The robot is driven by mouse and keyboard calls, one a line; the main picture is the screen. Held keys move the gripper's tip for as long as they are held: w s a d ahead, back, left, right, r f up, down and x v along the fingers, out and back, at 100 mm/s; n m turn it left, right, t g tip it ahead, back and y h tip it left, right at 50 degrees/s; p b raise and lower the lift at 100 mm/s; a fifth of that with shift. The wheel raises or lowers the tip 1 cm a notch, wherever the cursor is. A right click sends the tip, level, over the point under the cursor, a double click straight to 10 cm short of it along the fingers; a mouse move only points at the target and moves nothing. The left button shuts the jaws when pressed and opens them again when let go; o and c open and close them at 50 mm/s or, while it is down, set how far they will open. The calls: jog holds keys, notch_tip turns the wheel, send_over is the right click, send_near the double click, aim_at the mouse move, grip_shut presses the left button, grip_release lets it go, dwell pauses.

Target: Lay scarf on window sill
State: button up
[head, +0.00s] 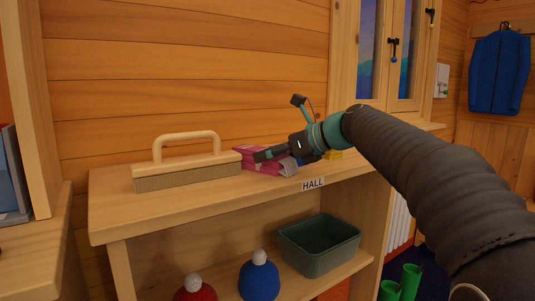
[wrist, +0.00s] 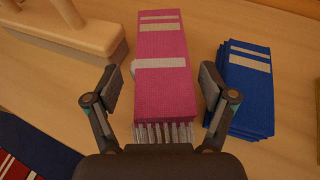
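A folded pink scarf (wrist: 164,62) with pale stripes and a pale fringe lies on the wooden shelf top; it also shows in the head view (head: 262,160), partly behind my gripper. My gripper (wrist: 167,84) is open, with one finger on each side of the scarf's fringed end. In the head view my gripper (head: 272,153) is low over the shelf top. The window sill (head: 431,126) is a wooden ledge below the window at right, partly hidden by my arm.
A folded blue striped cloth (wrist: 245,88) lies close to the right of the pink scarf. A large wooden-handled brush (head: 187,166) stands to the left. A yellow item (head: 333,154) lies right of my gripper. A green bin (head: 320,246) and bobble hats (head: 259,277) sit below.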

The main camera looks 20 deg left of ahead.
jog(key=shift+r, duration=0.1)
jog(key=shift+d+r, duration=0.15)
jog(key=v, duration=1.1)
jog(key=shift+d+p, duration=0.3)
jog(key=shift+s+r, duration=0.1)
jog(key=s+d+f+n+h, duration=0.6)
jog(key=s+d+f+n, duration=0.4)
jog(key=s+f, duration=0.4)
jog(key=s+d+f+n+t+h, duration=0.1)
jog(key=s+d+f+n+h, duration=0.5)
jog(key=s+d+f+n, duration=0.5)
jog(key=s+d+f, duration=0.2)
jog(key=s+f, duration=0.2)
jog(key=f, duration=0.3)
jog(key=shift+s+d+n+h, duration=0.3)
jog(key=shift+d+h, duration=0.05)
jog(key=shift+h, duration=0.05)
jog(key=shift+a, duration=0.1)
jog(key=shift+a, duration=0.15)
